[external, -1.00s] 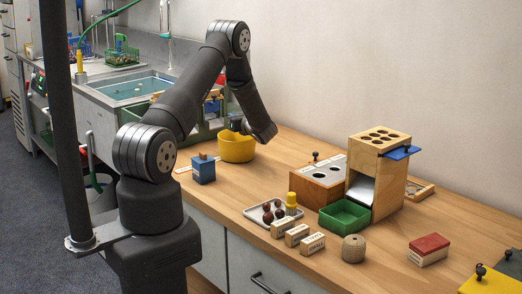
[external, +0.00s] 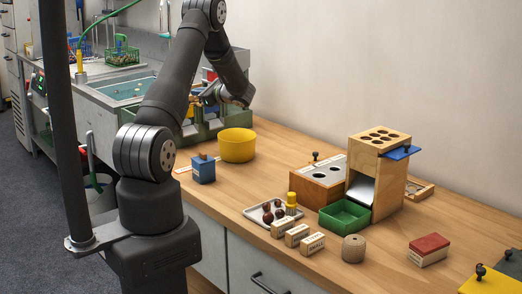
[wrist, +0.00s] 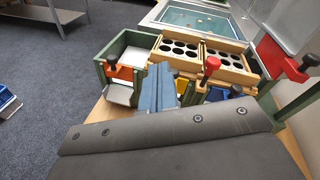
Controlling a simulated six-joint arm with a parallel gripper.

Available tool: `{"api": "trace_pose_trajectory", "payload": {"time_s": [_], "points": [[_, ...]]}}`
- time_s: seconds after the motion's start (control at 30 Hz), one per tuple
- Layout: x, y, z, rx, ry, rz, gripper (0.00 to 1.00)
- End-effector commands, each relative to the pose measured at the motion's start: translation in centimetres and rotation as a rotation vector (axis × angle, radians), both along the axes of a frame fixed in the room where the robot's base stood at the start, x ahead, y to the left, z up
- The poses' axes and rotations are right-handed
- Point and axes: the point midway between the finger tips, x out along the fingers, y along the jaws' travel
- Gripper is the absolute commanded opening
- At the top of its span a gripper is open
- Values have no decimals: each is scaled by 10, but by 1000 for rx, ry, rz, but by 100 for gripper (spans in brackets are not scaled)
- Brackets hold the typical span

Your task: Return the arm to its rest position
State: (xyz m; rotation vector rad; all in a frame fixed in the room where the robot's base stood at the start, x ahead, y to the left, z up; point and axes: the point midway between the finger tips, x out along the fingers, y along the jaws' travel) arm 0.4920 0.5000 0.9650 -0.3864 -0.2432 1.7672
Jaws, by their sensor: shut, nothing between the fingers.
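My arm is raised over the back of the bench in the external view, its elbow at the top edge. My gripper (external: 197,98) hangs above and behind the yellow bowl (external: 237,146), against the green bins, with its fingers hard to make out there. In the wrist view my gripper (wrist: 160,68) shows its blue-grey fingers together, with nothing seen between them. The fingers point toward the wooden hole trays (wrist: 185,50). The dark gripper housing hides the lower part of that view.
A green bin (wrist: 107,60) and a water basin (wrist: 207,8) lie beyond my gripper. The bench holds a blue box (external: 203,170), a metal tray (external: 258,217) with chestnuts, a green box (external: 345,214) and a wooden tower (external: 392,185).

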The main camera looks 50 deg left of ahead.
Motion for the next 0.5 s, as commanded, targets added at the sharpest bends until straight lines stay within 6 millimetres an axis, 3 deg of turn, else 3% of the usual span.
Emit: {"api": "trace_pose_trajectory", "payload": {"time_s": [0.5], "points": [[14, -15, -15, 56, 105, -140, 0]]}}
